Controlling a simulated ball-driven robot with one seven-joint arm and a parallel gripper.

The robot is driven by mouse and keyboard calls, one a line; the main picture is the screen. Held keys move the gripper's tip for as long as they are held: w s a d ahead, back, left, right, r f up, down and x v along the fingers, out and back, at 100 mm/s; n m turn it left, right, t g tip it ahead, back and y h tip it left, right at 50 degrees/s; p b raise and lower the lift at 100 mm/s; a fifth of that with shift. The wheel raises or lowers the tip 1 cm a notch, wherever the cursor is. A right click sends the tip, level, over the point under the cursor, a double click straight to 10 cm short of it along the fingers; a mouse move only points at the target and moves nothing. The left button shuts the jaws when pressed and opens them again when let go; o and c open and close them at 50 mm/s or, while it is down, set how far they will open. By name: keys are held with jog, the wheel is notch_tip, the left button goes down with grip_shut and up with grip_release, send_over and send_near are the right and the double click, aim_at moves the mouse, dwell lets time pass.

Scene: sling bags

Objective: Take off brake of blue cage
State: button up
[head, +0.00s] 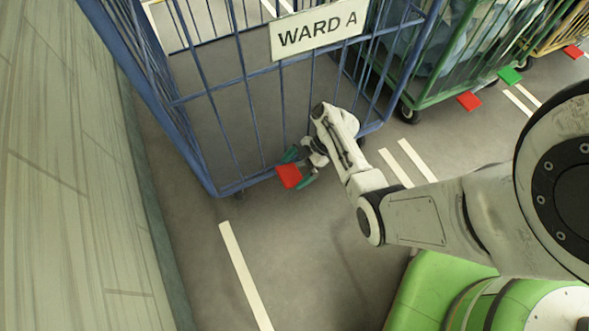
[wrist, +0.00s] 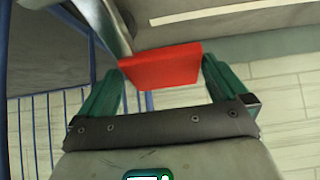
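The blue cage (head: 252,120) stands at the upper left in the head view, with a "WARD A" sign (head: 318,29) on its front. A red brake pedal (head: 287,177) sticks out low at its front edge; it also shows in the wrist view (wrist: 160,66). My gripper (head: 294,171) is low at the cage front, its teal fingers on either side of the red pedal. In the wrist view my gripper (wrist: 161,68) is open, with the pedal at the fingertips, nearly filling the gap. I cannot tell whether the fingers touch it.
A green cage (head: 455,60) stands to the right, with a red pedal (head: 469,100) and a green pedal (head: 510,75) near its base. A yellowish cage (head: 560,25) is beyond it. A wall (head: 70,170) runs along the left. The floor before the blue cage is clear, with white lines.

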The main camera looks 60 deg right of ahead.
jog(key=shift+a, duration=0.1)
jog(key=shift+r, duration=0.25)
jog(key=p+v, duration=0.3)
jog(key=v, duration=0.7)
jog(key=shift+d, duration=0.3)
jog(key=shift+s, duration=0.1)
